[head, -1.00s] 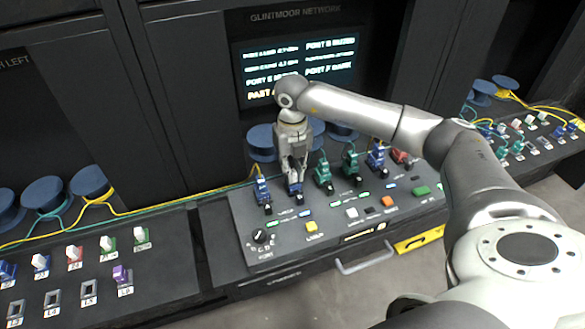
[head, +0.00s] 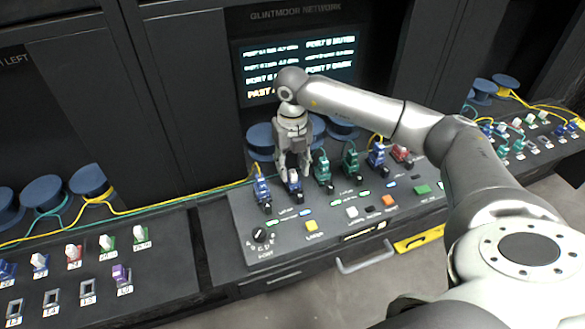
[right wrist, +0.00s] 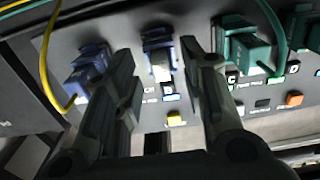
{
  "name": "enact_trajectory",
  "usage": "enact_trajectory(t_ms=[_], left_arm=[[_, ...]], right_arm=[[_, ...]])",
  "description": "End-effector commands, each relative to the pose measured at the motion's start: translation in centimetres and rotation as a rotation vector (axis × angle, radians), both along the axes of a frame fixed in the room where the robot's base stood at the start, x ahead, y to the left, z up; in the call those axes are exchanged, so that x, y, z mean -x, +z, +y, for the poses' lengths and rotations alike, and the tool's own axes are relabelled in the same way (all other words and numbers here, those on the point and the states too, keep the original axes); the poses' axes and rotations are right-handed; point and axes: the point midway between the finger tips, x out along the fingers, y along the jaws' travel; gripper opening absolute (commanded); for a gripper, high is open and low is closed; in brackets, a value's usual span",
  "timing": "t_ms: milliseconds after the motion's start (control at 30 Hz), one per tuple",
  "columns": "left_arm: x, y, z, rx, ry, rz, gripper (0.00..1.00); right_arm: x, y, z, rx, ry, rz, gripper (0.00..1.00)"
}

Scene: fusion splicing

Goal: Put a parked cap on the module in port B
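The blue module in port B (head: 294,184) stands second from the left in the row on the middle console. It also shows in the right wrist view (right wrist: 157,42), with a pale block (right wrist: 161,70) at its front, likely a cap. My right gripper (head: 292,170) is just above this module, pointing down. In the right wrist view its fingers are spread, one on each side of the module, with gaps between. My left gripper is out of view.
A blue module with a yellow cable (head: 262,190) stands close left of port B; a green module (head: 323,172) stands close right. More modules continue rightward. Buttons and a dial (head: 260,236) lie in front. The screen (head: 300,65) is behind.

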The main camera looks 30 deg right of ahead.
Motion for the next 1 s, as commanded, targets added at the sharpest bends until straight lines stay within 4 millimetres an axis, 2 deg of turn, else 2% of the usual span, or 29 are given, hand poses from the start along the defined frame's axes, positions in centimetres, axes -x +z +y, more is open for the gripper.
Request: enact_trajectory(t_ms=[300,500,667,1000], left_arm=[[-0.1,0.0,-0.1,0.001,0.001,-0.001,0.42],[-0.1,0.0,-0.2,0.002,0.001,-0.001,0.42],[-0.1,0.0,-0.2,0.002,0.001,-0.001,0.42],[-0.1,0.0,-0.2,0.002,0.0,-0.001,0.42]], right_arm=[[-0.1,6.9,0.0,0.0,-0.001,-0.005,0.39],[-0.1,9.6,0.0,0.0,0.0,-0.002,0.39],[0.0,10.4,0.0,0.001,0.0,-0.001,0.39],[0.0,10.5,0.0,0.001,0.0,-0.001,0.39]])
